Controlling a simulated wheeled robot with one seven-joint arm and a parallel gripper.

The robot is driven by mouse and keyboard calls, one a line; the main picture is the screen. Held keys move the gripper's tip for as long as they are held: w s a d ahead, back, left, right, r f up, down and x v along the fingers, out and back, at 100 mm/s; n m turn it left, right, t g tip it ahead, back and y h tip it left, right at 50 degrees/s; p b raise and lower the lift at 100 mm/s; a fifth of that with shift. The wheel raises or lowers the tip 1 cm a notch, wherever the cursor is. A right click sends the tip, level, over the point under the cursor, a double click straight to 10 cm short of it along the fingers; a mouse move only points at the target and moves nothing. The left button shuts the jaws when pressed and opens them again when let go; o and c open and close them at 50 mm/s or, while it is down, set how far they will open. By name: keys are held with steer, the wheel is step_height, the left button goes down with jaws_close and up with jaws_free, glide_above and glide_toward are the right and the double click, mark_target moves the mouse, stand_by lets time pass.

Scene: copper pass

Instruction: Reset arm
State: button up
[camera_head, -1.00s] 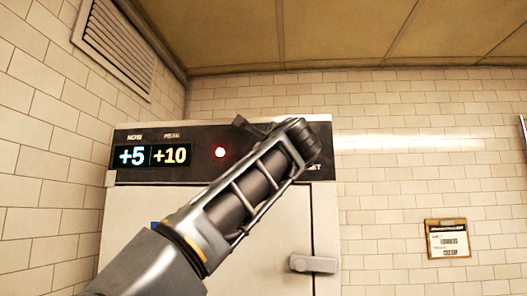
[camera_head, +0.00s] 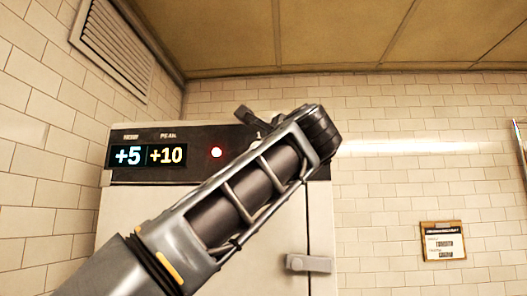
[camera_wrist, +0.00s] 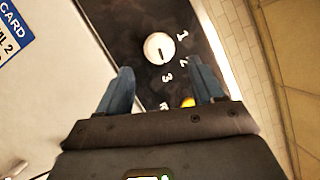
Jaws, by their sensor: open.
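My gripper (camera_wrist: 160,92) is open in the wrist view, its two blue-grey fingers apart with nothing between them that I can see held. Beyond the fingers is a dark control panel with a white round knob (camera_wrist: 159,48) marked 1, 2, 3. A yellow button (camera_wrist: 188,102) shows partly behind the right finger. In the head view my arm reaches up and right across the front of a white cabinet (camera_head: 140,215), and its end covers the right part of the panel. The gripper fingers are not clear there.
The cabinet door has a handle (camera_head: 309,263). A framed notice (camera_head: 443,241) hangs on the tiled wall at right. A vent (camera_head: 113,48) is at upper left.

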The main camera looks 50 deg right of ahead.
steer(key=shift+s+a, duration=0.15)
steer(key=shift+s, duration=0.1)
stand_by(0.4)
